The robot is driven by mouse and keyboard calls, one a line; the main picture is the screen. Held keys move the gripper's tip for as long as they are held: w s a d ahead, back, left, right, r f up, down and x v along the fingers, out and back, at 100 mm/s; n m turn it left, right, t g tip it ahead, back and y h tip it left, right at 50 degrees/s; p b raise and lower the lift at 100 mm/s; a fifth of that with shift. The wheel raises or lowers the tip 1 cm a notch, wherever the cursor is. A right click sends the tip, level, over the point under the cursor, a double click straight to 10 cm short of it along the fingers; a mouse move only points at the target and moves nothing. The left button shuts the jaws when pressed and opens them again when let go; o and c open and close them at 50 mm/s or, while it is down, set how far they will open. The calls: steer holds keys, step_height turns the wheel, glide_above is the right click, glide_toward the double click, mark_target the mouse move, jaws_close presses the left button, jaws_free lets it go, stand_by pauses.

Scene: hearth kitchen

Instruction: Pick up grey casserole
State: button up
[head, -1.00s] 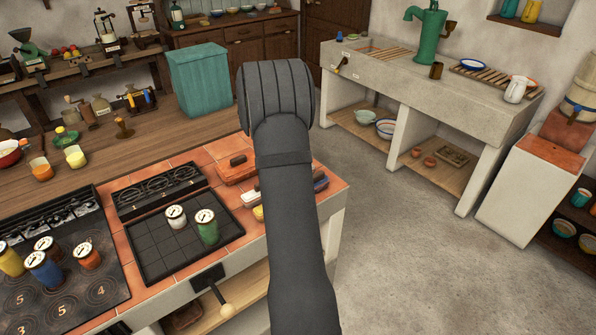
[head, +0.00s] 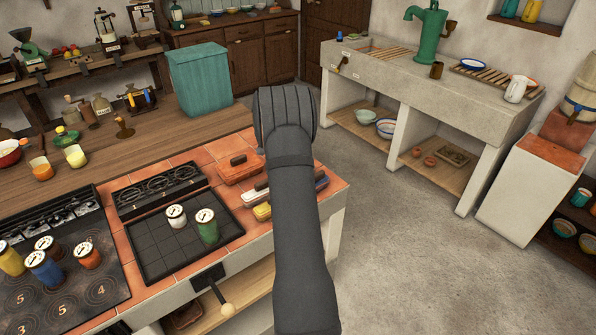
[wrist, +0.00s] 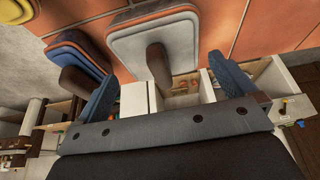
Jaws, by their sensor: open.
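The grey casserole, a pale rounded slab with a brown handle, shows in the wrist view (wrist: 170,45) at the top middle. In the head view the pale piece at the arm's left edge looks like it (head: 256,193), partly hidden by my arm. My gripper (wrist: 165,85) is open and empty in the wrist view, its two blue fingers wide apart. The brown handle of the grey casserole lies between the fingers in the picture. I cannot tell how far it is from them. In the head view my gripper is hidden behind my arm.
A blue casserole (wrist: 75,50) and a yellow one (wrist: 14,9) sit left of the grey one in the wrist view. An orange casserole (head: 239,168) stands on the tiles nearby. Jars (head: 206,226) stand on the black grid. The floor (head: 400,260) at right is open.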

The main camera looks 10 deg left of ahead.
steer(key=x, duration=0.4)
steer(key=shift+w+d, duration=0.2)
steer(key=shift+r, duration=0.1)
steer(key=c, duration=0.9)
